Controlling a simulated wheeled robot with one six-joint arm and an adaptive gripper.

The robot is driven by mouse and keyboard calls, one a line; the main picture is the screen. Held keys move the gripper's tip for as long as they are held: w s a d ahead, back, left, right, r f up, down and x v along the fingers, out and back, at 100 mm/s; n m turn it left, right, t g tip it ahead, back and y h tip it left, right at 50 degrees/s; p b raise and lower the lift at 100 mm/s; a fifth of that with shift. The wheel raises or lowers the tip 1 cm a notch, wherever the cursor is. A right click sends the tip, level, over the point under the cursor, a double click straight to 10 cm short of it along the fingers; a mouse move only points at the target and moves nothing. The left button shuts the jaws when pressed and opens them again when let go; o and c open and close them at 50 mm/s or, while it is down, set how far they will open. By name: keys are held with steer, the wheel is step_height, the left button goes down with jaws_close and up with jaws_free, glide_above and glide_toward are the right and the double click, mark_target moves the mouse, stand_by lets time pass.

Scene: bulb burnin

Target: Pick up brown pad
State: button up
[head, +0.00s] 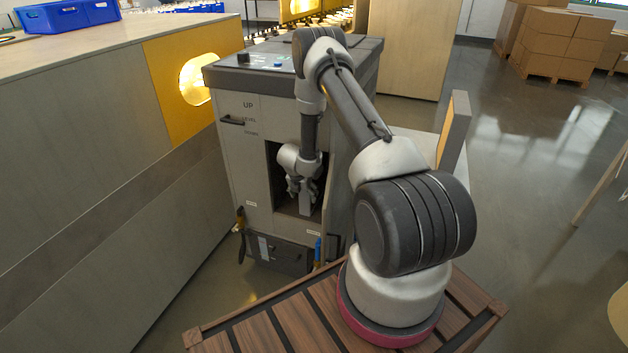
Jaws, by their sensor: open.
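I cannot make out a brown pad for certain in the head view. My gripper (301,196) points down at the square opening (283,160) in the front of the grey cabinet (255,170). It is open. A pale grey upright piece (306,199) shows right at the fingers; I cannot tell whether it is a separate thing or touches them. The inside of the opening is dark and partly hidden by my arm.
A long grey counter (90,130) with blue bins (68,15) and a lit yellow end panel (172,85) stands left. A tan-faced upright panel (455,130) stands right. Cardboard boxes (556,42) are far back right.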

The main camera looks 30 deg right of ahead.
steer(key=shift+c, duration=0.2)
steer(key=c, duration=1.2)
